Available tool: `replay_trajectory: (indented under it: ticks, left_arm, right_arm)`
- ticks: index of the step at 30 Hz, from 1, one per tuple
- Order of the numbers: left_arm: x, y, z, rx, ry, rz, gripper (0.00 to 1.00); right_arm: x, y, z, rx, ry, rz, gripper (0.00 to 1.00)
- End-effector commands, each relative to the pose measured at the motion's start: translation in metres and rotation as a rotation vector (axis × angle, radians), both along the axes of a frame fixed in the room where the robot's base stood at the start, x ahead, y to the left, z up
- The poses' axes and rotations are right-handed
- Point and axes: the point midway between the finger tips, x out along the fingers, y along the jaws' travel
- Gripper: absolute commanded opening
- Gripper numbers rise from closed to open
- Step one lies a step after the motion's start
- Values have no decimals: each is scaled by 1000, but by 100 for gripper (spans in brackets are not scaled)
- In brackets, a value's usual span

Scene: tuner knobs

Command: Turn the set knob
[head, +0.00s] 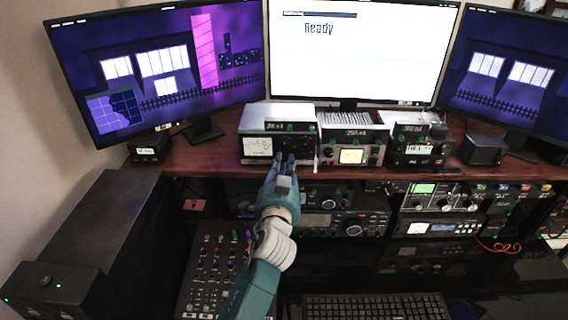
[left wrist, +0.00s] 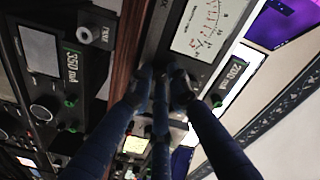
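The tuner box with a pale top and a white dial face (head: 258,147) stands on the wooden shelf, left of centre in the head view. Its needle meter with red marks (left wrist: 207,25) shows at the top of the left wrist view. My left gripper (head: 285,160) is at the right part of this box's front. In the left wrist view, the fingertips of my left gripper (left wrist: 161,76) are close together just below the meter. They cover whatever knob is there, and I cannot tell whether they touch it. My right gripper is not in view.
A second box with a lit dial (head: 352,156) and a third box (head: 417,149) stand to the right on the shelf (head: 200,160). Monitors (head: 365,50) stand behind. Radio gear (head: 340,223) fills the rack below, and a keyboard (head: 375,307) lies in front.

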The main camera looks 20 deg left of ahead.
Motion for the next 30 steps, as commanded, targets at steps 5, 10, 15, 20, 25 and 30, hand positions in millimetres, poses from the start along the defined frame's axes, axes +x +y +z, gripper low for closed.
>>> replay_trajectory:
  ticks: [5, 10, 15, 20, 25, 30]
  left_arm:
    - [0, 0, 1, 9, 3, -1, 0]
    - [0, -1, 2, 100, 27, -1, 0]
    - [0, -1, 1, 106, 29, -1, 0]
    - [0, -1, 1, 105, 28, -1, 24]
    - [0, -1, 1, 104, 29, -1, 24]
    - [-7, -3, 0, 103, 29, -1, 24]
  right_arm:
    - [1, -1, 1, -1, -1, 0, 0]
    - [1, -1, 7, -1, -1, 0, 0]
    - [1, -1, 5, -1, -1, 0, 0]
    - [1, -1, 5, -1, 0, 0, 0]
    - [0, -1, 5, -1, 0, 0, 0]
    - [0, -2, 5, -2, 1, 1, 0]
